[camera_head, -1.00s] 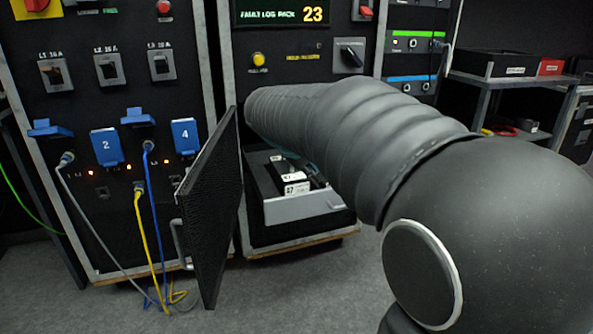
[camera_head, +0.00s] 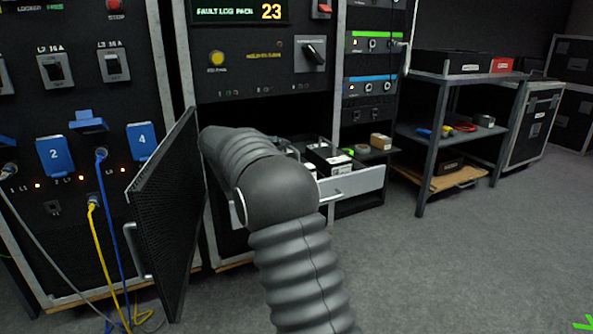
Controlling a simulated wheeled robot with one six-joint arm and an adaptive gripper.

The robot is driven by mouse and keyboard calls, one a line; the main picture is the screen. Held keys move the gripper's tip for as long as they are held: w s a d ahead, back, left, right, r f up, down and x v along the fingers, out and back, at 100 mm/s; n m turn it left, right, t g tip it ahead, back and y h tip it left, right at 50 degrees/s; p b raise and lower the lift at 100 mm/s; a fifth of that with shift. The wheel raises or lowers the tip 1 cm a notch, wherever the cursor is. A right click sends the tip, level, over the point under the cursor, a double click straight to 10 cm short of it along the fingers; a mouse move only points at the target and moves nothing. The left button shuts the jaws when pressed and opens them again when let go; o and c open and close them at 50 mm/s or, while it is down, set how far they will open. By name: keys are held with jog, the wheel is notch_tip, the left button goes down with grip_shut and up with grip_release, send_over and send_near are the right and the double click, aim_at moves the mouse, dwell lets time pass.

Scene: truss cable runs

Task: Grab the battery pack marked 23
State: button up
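A display (camera_head: 240,12) on the rack reads "FAULT LOG PACK 23". Below it, an open drawer (camera_head: 362,181) with a pale front and a handle holds black packs. One black pack (camera_head: 327,158) with a white label shows in it, but I cannot read its number. No pack marked 23 can be made out. My arm crosses in front of the drawer's left part and hides what lies there. My gripper is out of sight, past the far end of the arm.
An open perforated door (camera_head: 165,215) stands left of the drawer. Blue and yellow cables (camera_head: 100,250) hang from the left rack. A grey shelf cart (camera_head: 440,135) with trays and tools stands at the right.

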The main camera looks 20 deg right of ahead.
aim_at(292, 147)
jog(key=x, duration=0.6)
jog(key=shift+w+a, duration=0.1)
jog(key=shift+w, duration=0.1)
grip_shut()
jog(key=shift+r, duration=0.15)
